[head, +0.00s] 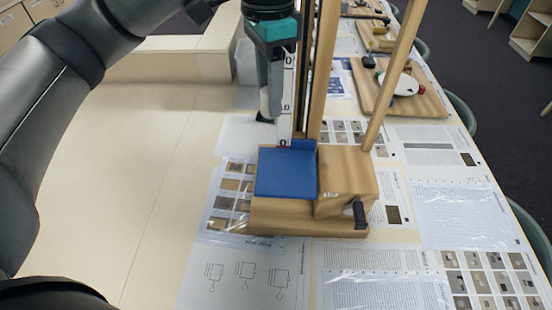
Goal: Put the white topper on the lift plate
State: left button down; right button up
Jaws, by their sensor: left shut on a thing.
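The blue lift plate (285,173) lies flat and bare at the front of the wooden lift model (345,180), at the foot of its posts. My left gripper (268,112) points down behind the plate and to the left of the tall post, above the table. It is shut on a pale piece, which looks like the white topper (264,100). The fingers hide most of it, so its shape is unclear. The piece is apart from the plate in the picture. My right gripper is not in view.
A white scale strip (286,95) and wooden post (322,70) stand right beside my left gripper. A slanted wooden bar (393,70) rises on the right. A crank handle (360,214) sticks out in front.

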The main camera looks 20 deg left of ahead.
pick_arm(q)
notch_tip(320, 180, down, 16)
jog(key=shift+r+b, duration=0.2)
jog(key=shift+b, duration=0.35)
jog(key=shift+f, duration=0.1)
jog(key=c, duration=0.5)
grip_release()
notch_tip(320, 180, up, 12)
jog(key=shift+r+p, duration=0.15)
jog(key=shift+p, duration=0.15)
jog(key=shift+w, duration=0.1)
